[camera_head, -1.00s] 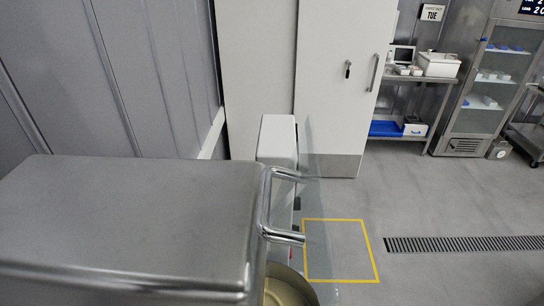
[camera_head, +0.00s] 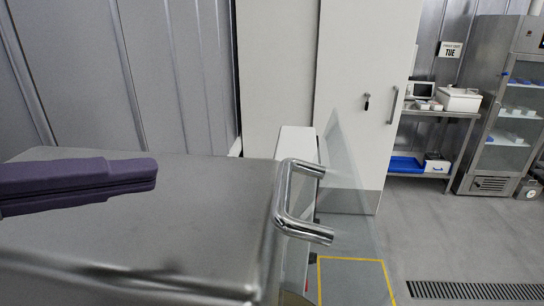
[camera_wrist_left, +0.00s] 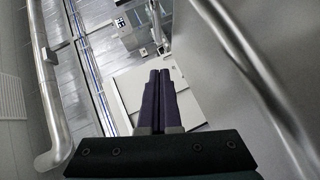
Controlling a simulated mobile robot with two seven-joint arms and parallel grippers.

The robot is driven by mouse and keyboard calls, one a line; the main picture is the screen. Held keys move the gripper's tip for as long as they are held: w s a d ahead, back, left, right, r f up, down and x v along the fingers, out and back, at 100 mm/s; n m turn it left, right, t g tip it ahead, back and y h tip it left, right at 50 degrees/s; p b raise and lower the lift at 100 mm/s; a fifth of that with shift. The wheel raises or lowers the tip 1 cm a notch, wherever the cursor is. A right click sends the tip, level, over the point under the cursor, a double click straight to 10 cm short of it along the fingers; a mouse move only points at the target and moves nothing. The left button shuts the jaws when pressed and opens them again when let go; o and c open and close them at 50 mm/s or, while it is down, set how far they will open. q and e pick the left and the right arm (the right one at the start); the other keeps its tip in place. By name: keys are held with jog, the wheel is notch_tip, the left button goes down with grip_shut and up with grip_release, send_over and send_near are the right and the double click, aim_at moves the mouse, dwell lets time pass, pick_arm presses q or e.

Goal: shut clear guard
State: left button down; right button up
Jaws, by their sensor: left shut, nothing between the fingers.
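The clear guard (camera_head: 347,185) is a thin see-through panel, seen steeply from the side, standing out to the right of a white-topped machine part (camera_head: 297,143). Its lower part is hard to make out against the floor. My left gripper (camera_head: 155,172), with purple fingers, comes in from the left in front of the big steel housing. It is shut and empty, with its tips well left of the guard. In the left wrist view the shut fingers (camera_wrist_left: 160,74) point towards pale panels, and I cannot pick out the guard there. My right gripper is not in view.
A steel housing (camera_head: 160,225) with a bent tube handle (camera_head: 290,215) fills the near left, between the gripper and the guard. A white cabinet (camera_head: 365,80) stands behind. A yellow floor outline (camera_head: 355,259) and open floor lie to the right.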

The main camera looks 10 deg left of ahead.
aim_at(246, 213)
pick_arm(q)
jog(key=p+x, duration=0.1)
jog(key=x, duration=0.2)
jog(key=p+x, duration=0.2)
jog(key=x, duration=0.2)
jog(key=shift+w+d+r, duration=0.1)
jog(key=shift+d+r, duration=0.1)
jog(key=shift+d+f+p, duration=0.25)
jog(key=shift+d+p, duration=0.1)
jog(key=shift+d, duration=0.25)
jog(key=shift+d+f+p, duration=0.3)
jog(key=shift+d+p, duration=0.05)
jog(key=shift+d, duration=0.2)
jog(key=shift+d+f, duration=0.45)
jog(key=shift+d, duration=0.15)
